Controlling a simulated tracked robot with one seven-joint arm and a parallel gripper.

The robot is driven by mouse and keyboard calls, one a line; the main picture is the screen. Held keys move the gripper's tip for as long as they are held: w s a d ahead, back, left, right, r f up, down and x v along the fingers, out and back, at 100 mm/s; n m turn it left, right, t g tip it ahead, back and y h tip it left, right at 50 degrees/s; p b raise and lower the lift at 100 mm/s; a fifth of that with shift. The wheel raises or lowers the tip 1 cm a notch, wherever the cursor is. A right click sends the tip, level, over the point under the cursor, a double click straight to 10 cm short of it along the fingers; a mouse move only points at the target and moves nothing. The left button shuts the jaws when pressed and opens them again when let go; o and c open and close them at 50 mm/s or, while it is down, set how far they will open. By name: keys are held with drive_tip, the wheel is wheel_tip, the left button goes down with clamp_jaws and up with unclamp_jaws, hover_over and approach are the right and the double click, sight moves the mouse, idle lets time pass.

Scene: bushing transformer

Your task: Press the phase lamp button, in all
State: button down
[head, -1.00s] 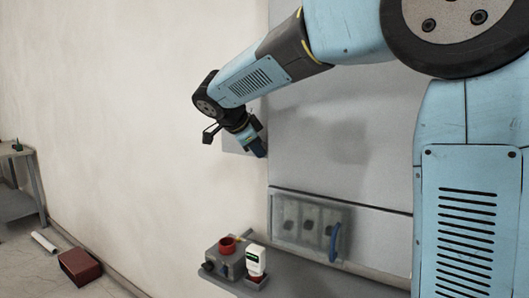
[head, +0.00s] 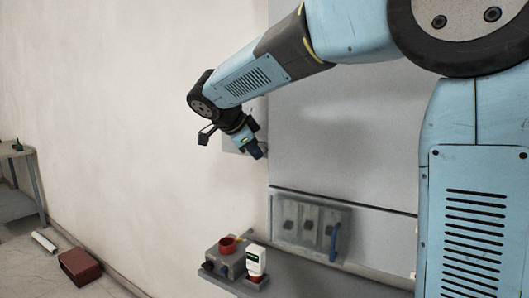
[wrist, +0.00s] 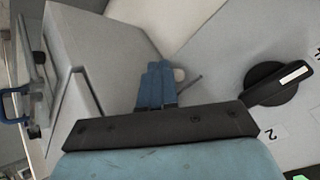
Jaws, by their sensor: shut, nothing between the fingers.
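My gripper (head: 255,150) is at the end of the raised arm, in front of a grey panel (head: 234,144) on the wall. In the wrist view its blue fingers (wrist: 157,84) are together and empty, pointing at the grey panel face. A small pale round part (wrist: 180,75) shows just right of the fingertips, partly hidden by them; I cannot tell if it is the phase lamp button or if the fingers touch it. A black rotary knob (wrist: 277,84) with a white pointer is to the right, near a label (wrist: 271,135) reading 2.
A grey box-shaped housing (wrist: 105,60) is left of the fingers in the wrist view. Below in the head view are a clear-covered case (head: 311,228) with a blue handle (head: 334,242), a red cup-like part (head: 227,245) and a white device (head: 256,260) on a shelf.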

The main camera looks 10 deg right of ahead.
drive_tip(key=s+a, duration=0.1)
drive_tip(key=s, duration=0.1)
drive_tip(key=s+a, duration=0.2)
idle(0.6)
idle(0.5)
